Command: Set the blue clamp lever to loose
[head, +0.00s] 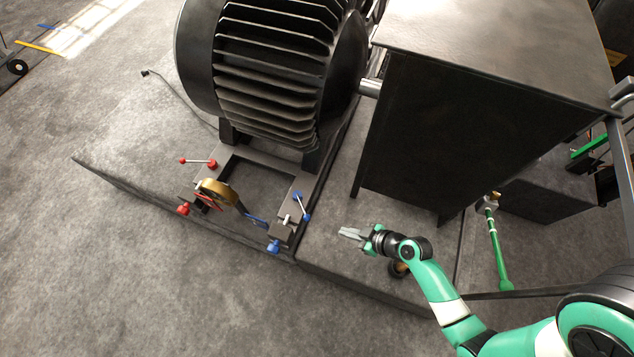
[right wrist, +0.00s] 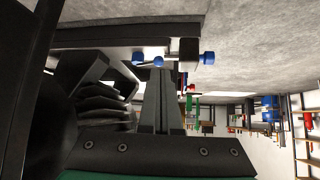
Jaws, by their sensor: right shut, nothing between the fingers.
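The blue clamp lever (head: 302,206) is a short silver bar with blue ends. It sits on the right rail of the motor's base frame, angled from upper left to lower right. In the right wrist view, blue ends of the lever (right wrist: 157,62) show beyond my fingertips. My right gripper (head: 348,233) is shut and empty, to the right of the lever and a little nearer the front, apart from it. Its fingers (right wrist: 160,90) point toward the lever side. My left gripper is not in view.
A blue knob (head: 273,246) is at the frame's front right corner. A red lever (head: 198,163) and red knob (head: 184,209) are on the left. A brass round part (head: 216,190) stands between. The finned motor (head: 270,70) and dark cabinet (head: 450,120) stand behind.

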